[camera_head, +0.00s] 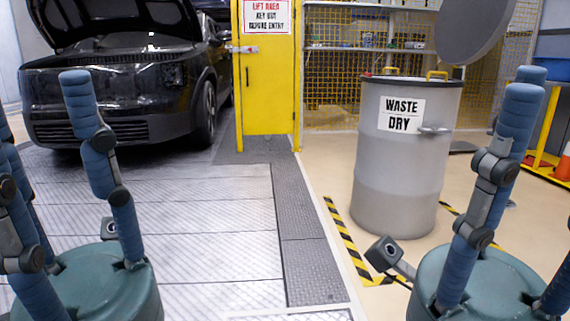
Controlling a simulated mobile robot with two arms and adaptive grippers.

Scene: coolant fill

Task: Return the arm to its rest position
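My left gripper (62,190) is at the lower left, with a teal palm and blue jointed fingers pointing up. Its fingers are spread and nothing shows between them. Part of it is cut off by the left edge. My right gripper (505,190) is at the lower right, in front of the floor beside the drum. Its blue fingers point up, spread and straight, with no object seen in them. Part of it is cut off by the right and bottom edges. Both grippers appear apart from everything around them.
A black car (110,90) with its hood raised stands at the left. A yellow door (268,95) is behind. A grey waste drum (400,180) stands at the right, its round lid (470,28) raised. The tiled floor (190,215) between is clear.

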